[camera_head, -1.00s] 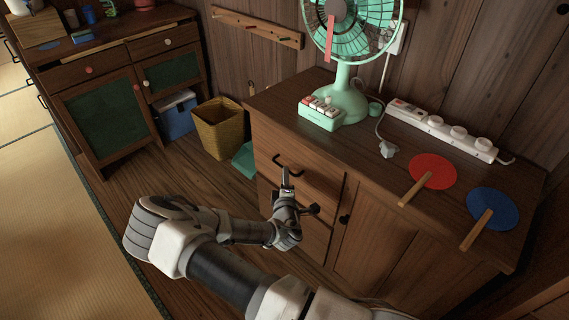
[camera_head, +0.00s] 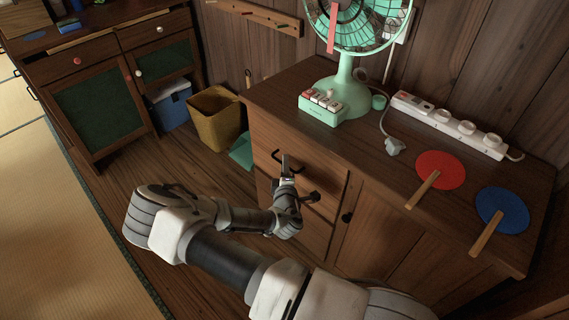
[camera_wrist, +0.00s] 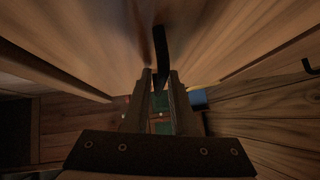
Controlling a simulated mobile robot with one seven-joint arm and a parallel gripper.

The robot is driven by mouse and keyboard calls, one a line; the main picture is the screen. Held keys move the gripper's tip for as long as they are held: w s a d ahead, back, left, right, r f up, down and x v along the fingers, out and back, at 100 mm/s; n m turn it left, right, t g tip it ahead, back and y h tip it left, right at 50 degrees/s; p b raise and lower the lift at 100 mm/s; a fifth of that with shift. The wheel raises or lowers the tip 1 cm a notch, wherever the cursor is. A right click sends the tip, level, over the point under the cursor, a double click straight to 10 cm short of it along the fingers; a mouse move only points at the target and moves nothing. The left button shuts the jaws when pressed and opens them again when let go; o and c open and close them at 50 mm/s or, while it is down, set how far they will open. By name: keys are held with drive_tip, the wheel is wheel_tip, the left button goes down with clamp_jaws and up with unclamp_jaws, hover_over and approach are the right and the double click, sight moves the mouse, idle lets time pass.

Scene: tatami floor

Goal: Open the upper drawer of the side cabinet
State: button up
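The side cabinet (camera_head: 385,235) is brown wood, with drawers on its left part and a door on its right. The upper drawer (camera_head: 322,178) looks closed, with a dark bar handle (camera_head: 273,156). My gripper (camera_head: 287,163) is at this handle, in front of the drawer face. In the wrist view the black handle (camera_wrist: 161,45) reaches between the two fingertips of my gripper (camera_wrist: 161,76). A finger stands on each side of it. I cannot tell whether they press on it. The lower drawer is partly hidden by my arm.
A green fan (camera_head: 343,95), a white power strip (camera_head: 450,125), and a red (camera_head: 441,169) and a blue (camera_head: 503,210) round fan lie or stand on the cabinet top. A yellow bin (camera_head: 216,120) stands left of the cabinet. Floor is clear before the left cabinet (camera_head: 105,105).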

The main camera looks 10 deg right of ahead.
clamp_jaws()
idle(1.4)
